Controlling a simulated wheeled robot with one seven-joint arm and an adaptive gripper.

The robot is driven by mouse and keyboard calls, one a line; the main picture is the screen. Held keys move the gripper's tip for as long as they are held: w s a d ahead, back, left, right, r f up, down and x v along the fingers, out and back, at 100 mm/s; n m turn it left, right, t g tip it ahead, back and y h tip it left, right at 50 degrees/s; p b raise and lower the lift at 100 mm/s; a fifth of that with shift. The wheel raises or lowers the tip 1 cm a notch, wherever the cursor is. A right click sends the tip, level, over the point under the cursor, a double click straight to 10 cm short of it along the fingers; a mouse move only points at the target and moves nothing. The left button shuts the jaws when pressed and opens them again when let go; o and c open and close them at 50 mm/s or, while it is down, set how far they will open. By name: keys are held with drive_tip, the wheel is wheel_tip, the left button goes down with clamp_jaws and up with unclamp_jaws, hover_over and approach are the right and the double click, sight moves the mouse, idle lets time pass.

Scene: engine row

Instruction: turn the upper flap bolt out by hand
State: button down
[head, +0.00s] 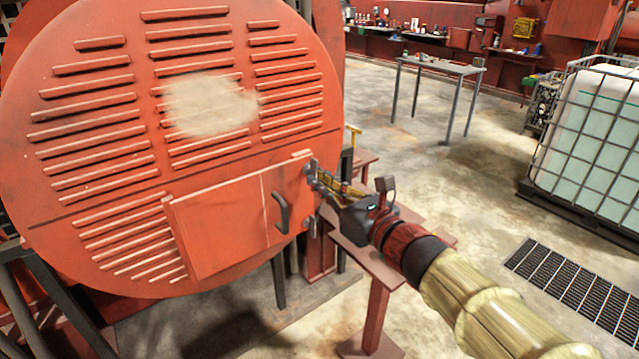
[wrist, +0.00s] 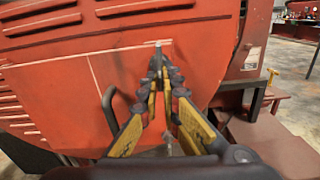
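The orange-red flap (head: 225,225) lies flat against the big round cover, with a dark curved handle (head: 281,213) near its right side. My gripper (head: 313,172) is at the flap's upper right corner. In the wrist view its fingertips (wrist: 158,64) are close together, with the grey upper flap bolt (wrist: 158,46) between them. The fingers hide most of that bolt, and its depth in the flap cannot be told. The lower flap bolt (head: 307,223) shows at the flap's right edge below my gripper. The handle also shows in the wrist view (wrist: 109,108), left of the fingers.
The louvred round cover (head: 110,100) fills the left. A red-brown bench (head: 375,262) stands under my forearm. A grey table (head: 440,66), a caged liquid tank (head: 590,140) and a floor grate (head: 570,285) are to the right. The concrete floor between is clear.

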drive_tip(key=shift+r+n, duration=0.15)
drive_tip(key=shift+n, duration=0.35)
drive_tip(key=c, duration=2)
unclamp_jaws()
drive_tip(key=shift+w+f, duration=0.15)
drive_tip(key=shift+f, duration=0.05)
drive_tip(key=shift+c, duration=0.2)
drive_tip(key=v, duration=1.2)
